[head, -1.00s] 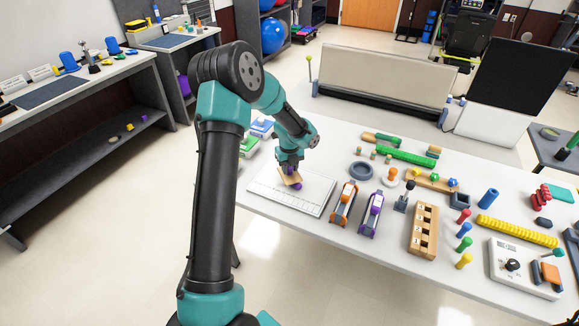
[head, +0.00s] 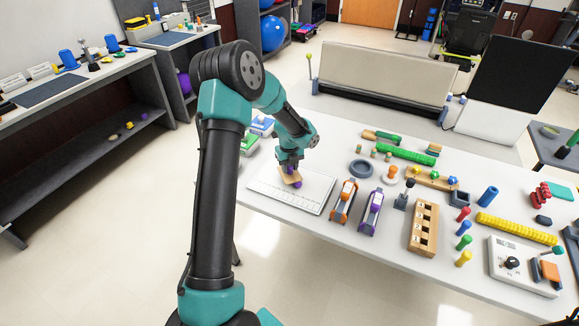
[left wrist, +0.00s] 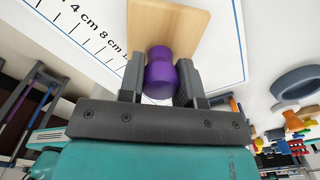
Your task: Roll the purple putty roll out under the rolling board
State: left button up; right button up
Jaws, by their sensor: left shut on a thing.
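The rolling board (head: 287,178) is a small light wooden plate with a purple knob on top. It also shows in the left wrist view (left wrist: 190,22). My left gripper (head: 291,168) is shut on the purple knob (left wrist: 160,72), which sits between its two dark fingers. The purple putty roll (head: 297,185) shows at the board's front right edge, low over the white measuring mat (head: 270,193). Most of the roll is hidden by the board, and I cannot tell its length. My right gripper is in neither view.
Green and blue boxes stand at the table's left end. The table's right half is crowded.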

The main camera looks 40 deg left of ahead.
pick_arm(q)
jog(key=shift+d+f, duration=0.1)
jog(key=shift+s+d, duration=0.15)
jog(key=shift+d, duration=0.6)
jog(key=shift+s+d, duration=0.1)
jog(key=shift+d, duration=0.6)
jog(key=shift+r, duration=0.2)
notch_tip(320, 180, up, 7)
jog(key=shift+f, duration=0.2)
dwell(0.6)
send_over(295, 176)
jog(key=shift+s+f, duration=0.1)
jog(key=shift+f, duration=2.1)
jog(key=shift+w+a+f, duration=0.15)
jog(key=shift+a+f, duration=0.05)
jog(key=shift+a, duration=0.55)
jog(key=shift+w+a+f, duration=0.1)
jog(key=shift+a+f, duration=0.1)
jog(key=shift+a, duration=0.55)
jog(key=shift+f, duration=0.95)
